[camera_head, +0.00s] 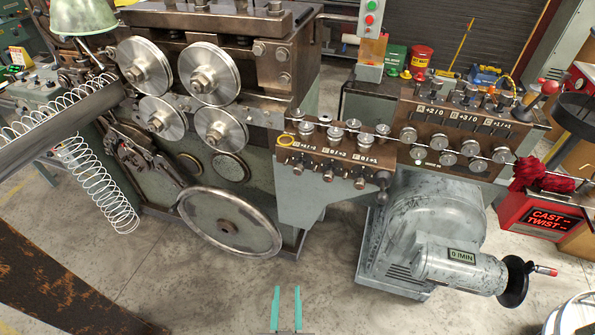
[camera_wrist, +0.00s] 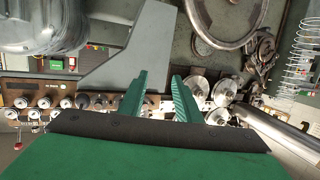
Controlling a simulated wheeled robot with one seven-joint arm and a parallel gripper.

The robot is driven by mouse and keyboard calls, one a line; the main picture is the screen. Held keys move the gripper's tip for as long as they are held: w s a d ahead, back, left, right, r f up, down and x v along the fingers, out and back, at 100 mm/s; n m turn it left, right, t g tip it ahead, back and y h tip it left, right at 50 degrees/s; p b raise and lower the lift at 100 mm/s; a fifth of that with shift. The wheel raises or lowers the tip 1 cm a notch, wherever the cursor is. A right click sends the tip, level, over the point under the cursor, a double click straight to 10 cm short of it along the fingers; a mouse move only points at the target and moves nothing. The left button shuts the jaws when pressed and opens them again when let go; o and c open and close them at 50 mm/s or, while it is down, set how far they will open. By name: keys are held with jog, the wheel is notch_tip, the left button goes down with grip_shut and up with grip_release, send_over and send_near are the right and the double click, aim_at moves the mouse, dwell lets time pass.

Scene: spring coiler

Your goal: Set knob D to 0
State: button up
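Two brown control panels carry rows of metal knobs. The left panel (camera_head: 335,165) has knobs along its top and front edge, with small plates between them. The letters are too small for me to tell which knob is D. My gripper (camera_head: 287,292) is open and empty, with two teal fingers, low in the head view over the floor, well apart from both panels. Its fingers also show in the wrist view (camera_wrist: 160,85).
A grey motor housing (camera_head: 430,235) with a "0 /MIN" display and a black handwheel (camera_head: 517,281) stands below the right panel. Large rollers (camera_head: 210,75) and a big wheel (camera_head: 228,222) are on the left. A wire spring (camera_head: 100,185) hangs there. Floor (camera_head: 220,295) around my gripper is clear.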

jog(key=w+r+m+t+h, duration=0.1)
jog(key=w+r, duration=0.2)
jog(key=w, duration=0.3)
jog(key=w+r+m+h, duration=0.1)
jog(key=w+r, duration=0.3)
jog(key=w, duration=0.2)
jog(key=m+h, duration=0.4)
send_near(297, 172)
jog(key=shift+t, duration=0.3)
jog(key=x, duration=1)
jog(key=shift+w+d+f, duration=0.15)
jog(key=shift+w+f, duration=0.1)
jog(key=shift+c, duration=0.4)
jog(key=c, duration=0.7)
